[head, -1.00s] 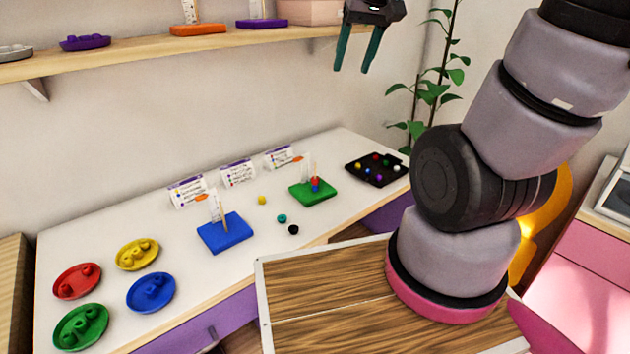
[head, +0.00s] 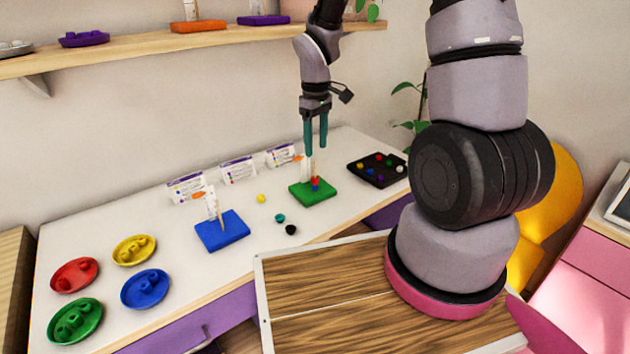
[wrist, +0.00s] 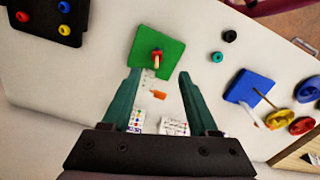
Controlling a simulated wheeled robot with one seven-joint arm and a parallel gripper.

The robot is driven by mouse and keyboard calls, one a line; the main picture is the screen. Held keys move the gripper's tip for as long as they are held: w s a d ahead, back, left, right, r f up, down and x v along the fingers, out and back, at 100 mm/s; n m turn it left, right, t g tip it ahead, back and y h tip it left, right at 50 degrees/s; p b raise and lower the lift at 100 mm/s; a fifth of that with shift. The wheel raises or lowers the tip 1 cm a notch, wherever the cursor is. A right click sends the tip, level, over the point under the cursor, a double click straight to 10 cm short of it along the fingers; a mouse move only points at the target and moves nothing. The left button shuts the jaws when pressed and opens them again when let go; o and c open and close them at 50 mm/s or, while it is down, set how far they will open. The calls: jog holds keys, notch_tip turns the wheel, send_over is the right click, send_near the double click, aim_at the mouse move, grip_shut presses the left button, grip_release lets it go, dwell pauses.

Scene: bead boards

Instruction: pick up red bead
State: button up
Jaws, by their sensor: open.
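A green board (head: 300,196) stands on the white table with an upright peg. A red bead (head: 315,180) sits on this peg, above a blue bead (head: 315,189). The wrist view shows the green board (wrist: 174,62) and the red bead (wrist: 157,51) ahead of the fingers. Another small red bead (wrist: 22,17) lies in the black tray (head: 353,176) at the table's far right end. My gripper (head: 316,147) is open and empty, pointing down above the green board. Its fingertips are apart from the peg and beads.
A blue board (head: 207,238) with a peg stands to the left. Loose yellow (head: 261,198), teal (head: 279,218) and black (head: 291,230) beads lie between the boards. White cards stand behind. Several coloured dishes occupy the left. A shelf (head: 130,56) runs along the wall.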

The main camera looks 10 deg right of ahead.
send_over(316, 179)
notch_tip(316, 179, down, 5)
jog(key=shift+f, duration=0.1)
jog(key=f, duration=0.5)
jog(key=shift+w, duration=0.4)
jog(key=shift+c, duration=0.3)
grip_shut()
